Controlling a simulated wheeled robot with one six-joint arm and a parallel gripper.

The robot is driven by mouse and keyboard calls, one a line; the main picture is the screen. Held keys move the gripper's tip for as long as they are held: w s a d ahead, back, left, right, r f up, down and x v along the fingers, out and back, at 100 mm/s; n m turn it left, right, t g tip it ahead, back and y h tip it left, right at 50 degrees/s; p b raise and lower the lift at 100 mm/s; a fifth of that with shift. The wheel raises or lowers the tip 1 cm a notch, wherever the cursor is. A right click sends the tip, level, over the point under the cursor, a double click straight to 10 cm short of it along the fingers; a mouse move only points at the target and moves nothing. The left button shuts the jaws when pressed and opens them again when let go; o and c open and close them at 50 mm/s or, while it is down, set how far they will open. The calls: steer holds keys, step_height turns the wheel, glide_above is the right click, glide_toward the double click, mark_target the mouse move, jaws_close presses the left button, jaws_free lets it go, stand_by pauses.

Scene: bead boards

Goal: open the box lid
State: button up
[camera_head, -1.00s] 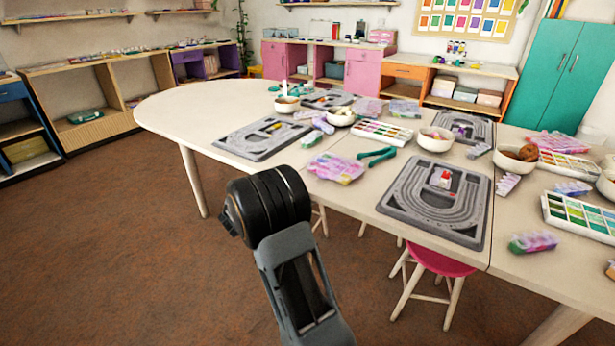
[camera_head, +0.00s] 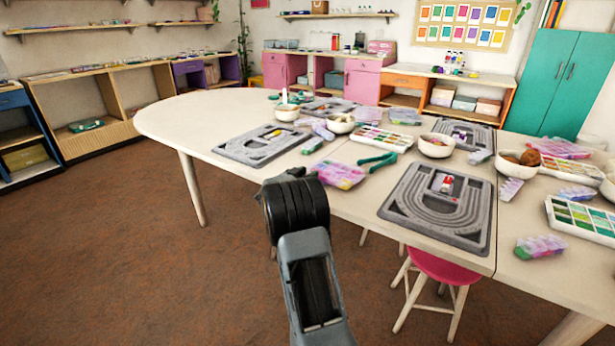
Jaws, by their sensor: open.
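Several small translucent plastic boxes lie on the table, and I cannot tell which one the task means. A pink and purple box (camera_head: 340,174) lies near the table's front edge, just beyond my arm. A clear box with green and purple contents (camera_head: 540,246) lies at the front right. More boxes lie at the right (camera_head: 510,189) and beside the grey boards (camera_head: 312,145). Their lids look shut, but they are too small to be sure. My arm rises from the bottom middle to a black joint in front of the table edge. My gripper's fingers do not show.
The pale table (camera_head: 225,115) holds grey bead boards (camera_head: 468,237), white bowls (camera_head: 436,146), green-handled pliers (camera_head: 377,160) and bead trays (camera_head: 584,218). A pink stool (camera_head: 440,267) stands under the front edge. The brown floor (camera_head: 110,260) at the left is clear.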

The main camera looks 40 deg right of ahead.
jaws_close()
stand_by(0.4)
